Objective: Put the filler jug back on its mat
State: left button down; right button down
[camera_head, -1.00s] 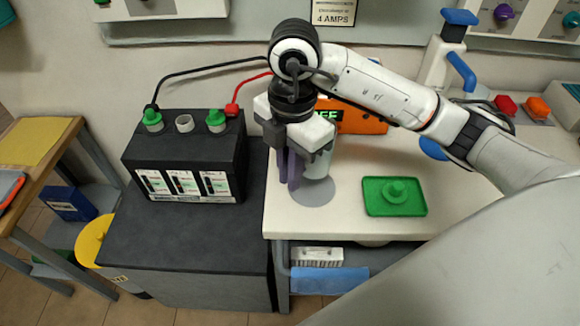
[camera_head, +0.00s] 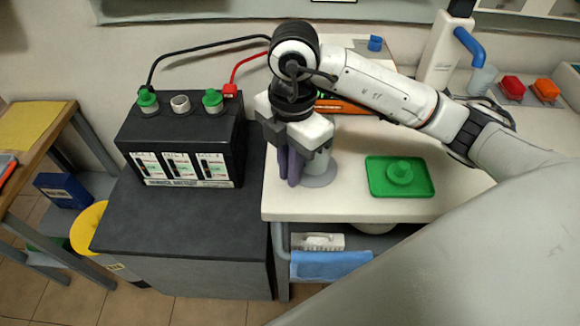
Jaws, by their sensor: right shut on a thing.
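The filler jug (camera_head: 316,160) is a pale, translucent vessel, mostly hidden behind my right gripper. It stands upright over its round grey mat (camera_head: 322,180) near the front left of the white bench top. The mat's front and right edges show around the jug's base. I cannot tell for sure whether the base touches the mat. My right gripper (camera_head: 288,166), with purple fingers, points down at the jug's left side and is shut on it. The hold itself is partly hidden. My left gripper is not in view.
A black battery (camera_head: 182,140) with green caps stands left on a dark cabinet (camera_head: 185,230). A green tray (camera_head: 425,186) with a green cap lies right of the jug. An orange case (camera_head: 345,107) lies behind. Bare bench (camera_head: 350,207) lies between mat and tray.

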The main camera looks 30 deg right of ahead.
jog(key=shift+f+b, duration=0.35)
jog(key=shift+f, duration=0.15)
jog(key=c, duration=1.8)
grip_release()
jog(key=shift+o, duration=0.2)
notch_tip(320, 180, up, 10)
jog(key=shift+d+r+p, duration=0.15)
jog(key=shift+p, duration=0.55)
jog(key=shift+s, duration=0.1)
